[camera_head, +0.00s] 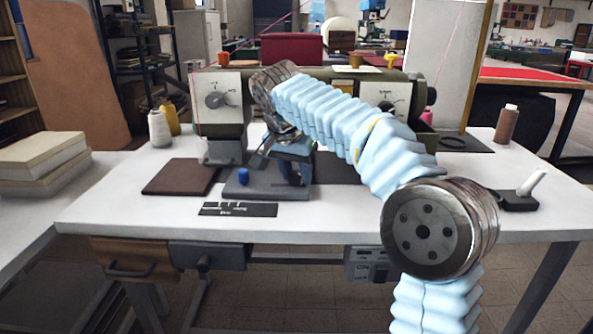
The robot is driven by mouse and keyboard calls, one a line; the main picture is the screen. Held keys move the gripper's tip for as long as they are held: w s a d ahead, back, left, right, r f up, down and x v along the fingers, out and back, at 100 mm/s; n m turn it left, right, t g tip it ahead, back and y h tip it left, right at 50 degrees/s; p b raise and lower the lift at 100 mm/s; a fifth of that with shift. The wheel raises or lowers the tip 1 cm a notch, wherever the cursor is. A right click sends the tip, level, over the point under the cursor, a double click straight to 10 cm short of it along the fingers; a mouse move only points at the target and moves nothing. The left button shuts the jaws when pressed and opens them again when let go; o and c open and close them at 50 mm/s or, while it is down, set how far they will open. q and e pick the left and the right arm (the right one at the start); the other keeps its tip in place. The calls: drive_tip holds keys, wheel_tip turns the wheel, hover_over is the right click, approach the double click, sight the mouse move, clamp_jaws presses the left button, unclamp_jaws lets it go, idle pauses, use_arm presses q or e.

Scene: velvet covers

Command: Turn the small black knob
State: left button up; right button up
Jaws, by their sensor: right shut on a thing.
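A green-grey sewing machine (343,79) stands across the white table. Its left white panel has a dark round dial (214,99), and its right panel has a smaller dark dial (387,106). My right arm, in pale blue sleeves, reaches across the machine's front from the lower right. My right gripper (262,154) points down and left beside the machine's grey base plate (262,190). It is shut on a small dark thing, apparently the small black knob, which the jaws and wrist mostly hide. My left gripper is out of view.
Thread spools stand at left and right. The table's front left is clear.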

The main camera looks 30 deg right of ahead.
drive_tip(key=shift+n, duration=0.3)
drive_tip(key=n+y+p, duration=0.1)
drive_tip(key=n, duration=0.1)
drive_tip(key=shift+s+d+r+n+t, duration=0.1)
drive_tip(key=shift+n+t, duration=0.3)
drive_tip(key=n+y+p, duration=0.1)
drive_tip(key=n, duration=0.2)
drive_tip(key=shift+d+n+t, duration=0.1)
drive_tip(key=shift+n+t, duration=0.3)
drive_tip(key=n+y+p, duration=0.2)
drive_tip(key=n+p, duration=0.1)
drive_tip(key=n, duration=0.2)
drive_tip(key=shift+d, duration=0.1)
drive_tip(key=shift+n+y+p, duration=0.65)
drive_tip(key=shift+n+y, duration=0.25)
drive_tip(key=shift+n, duration=1.2)
drive_tip(key=shift+d, duration=0.1)
drive_tip(key=shift+g, duration=0.3)
drive_tip(key=o, duration=1)
drive_tip(key=shift+o, duration=0.2)
